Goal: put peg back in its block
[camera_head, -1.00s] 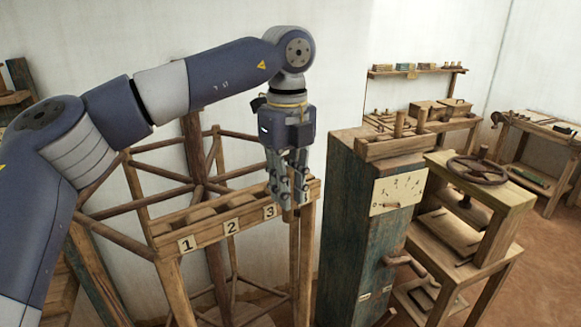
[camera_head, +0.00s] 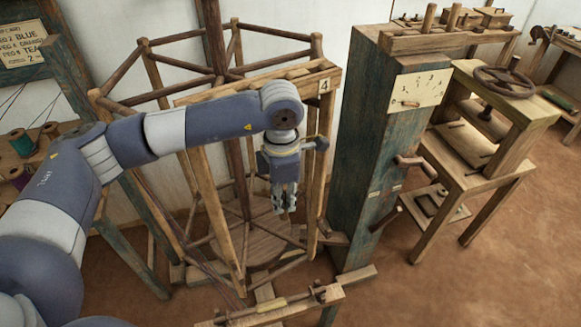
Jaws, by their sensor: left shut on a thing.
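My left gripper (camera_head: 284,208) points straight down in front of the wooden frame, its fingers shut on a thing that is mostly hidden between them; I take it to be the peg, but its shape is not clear. A wooden block (camera_head: 432,43) with upright wooden pegs (camera_head: 429,18) lies on top of the tall blue-green post (camera_head: 374,130), to the right of and above the gripper. The gripper is apart from this block. My right gripper is not in view.
The many-sided wooden frame (camera_head: 190,98) with number plate 4 (camera_head: 324,86) stands behind my left arm. A low wooden bench (camera_head: 285,312) is below the gripper. A wheel press (camera_head: 505,82) stands at right. A written card (camera_head: 23,52) hangs at upper left. Bare floor shows at lower right.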

